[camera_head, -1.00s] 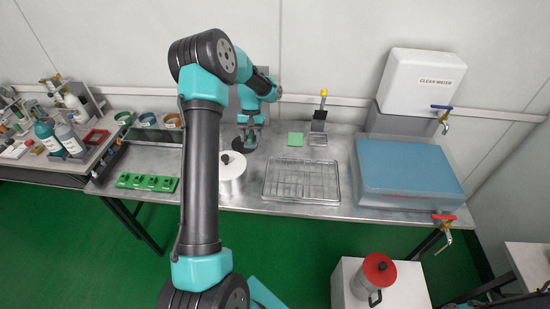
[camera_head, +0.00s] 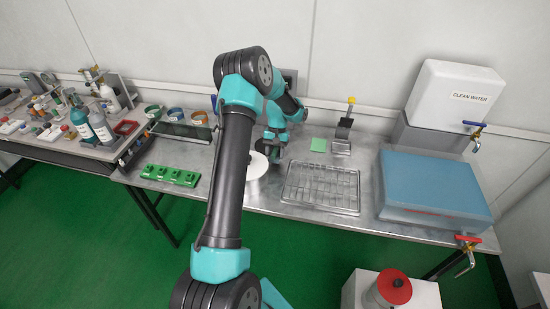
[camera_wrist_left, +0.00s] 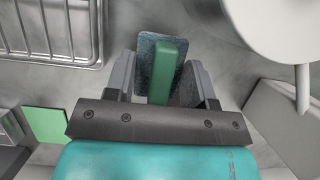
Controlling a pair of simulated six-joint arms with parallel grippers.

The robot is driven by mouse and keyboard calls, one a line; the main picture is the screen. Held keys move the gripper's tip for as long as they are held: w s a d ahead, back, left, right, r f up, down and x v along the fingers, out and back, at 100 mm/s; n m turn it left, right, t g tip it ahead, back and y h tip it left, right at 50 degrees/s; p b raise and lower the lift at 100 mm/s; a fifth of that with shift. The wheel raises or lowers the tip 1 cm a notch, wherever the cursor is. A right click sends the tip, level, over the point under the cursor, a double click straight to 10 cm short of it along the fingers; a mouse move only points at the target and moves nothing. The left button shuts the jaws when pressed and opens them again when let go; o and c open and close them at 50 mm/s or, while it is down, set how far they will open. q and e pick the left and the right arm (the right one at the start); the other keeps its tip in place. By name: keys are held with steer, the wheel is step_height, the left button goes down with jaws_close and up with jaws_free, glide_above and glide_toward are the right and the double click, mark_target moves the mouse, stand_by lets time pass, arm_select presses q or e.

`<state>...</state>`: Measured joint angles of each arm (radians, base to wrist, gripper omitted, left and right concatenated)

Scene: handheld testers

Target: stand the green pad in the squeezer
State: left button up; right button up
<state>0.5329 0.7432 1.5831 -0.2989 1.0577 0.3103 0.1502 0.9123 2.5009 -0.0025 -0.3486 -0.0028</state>
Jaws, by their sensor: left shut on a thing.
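My left gripper (camera_head: 270,152) is shut on a pad with a green grip bar (camera_wrist_left: 163,72) and a dark blue-grey slab (camera_wrist_left: 148,48) behind it. In the left wrist view the pad sits between the two fingers (camera_wrist_left: 162,82). In the head view the gripper is beside the white round pot, and the pad is hard to make out. The squeezer (camera_head: 342,134), grey with a yellow-topped lever, stands at the back of the bench, right of the gripper. A flat green square (camera_head: 318,145) lies just left of it and also shows in the left wrist view (camera_wrist_left: 45,124).
A wire rack tray (camera_head: 320,187) lies in front of the squeezer. The white pot (camera_head: 257,166) is partly hidden by my arm. A green slotted holder (camera_head: 170,175) is at left. A blue-topped basin (camera_head: 435,185) and clean-water tank (camera_head: 455,95) are at right.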

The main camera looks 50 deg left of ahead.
mark_target(275, 158)
arm_select(q)
steer(key=shift+f, duration=1.5)
steer(key=o, duration=1)
steer(key=shift+f, duration=0.1)
steer(key=shift+c, duration=0.2)
steer(key=v, duration=1.2)
steer(key=o, duration=0.4)
steer(key=shift+c, duration=0.2)
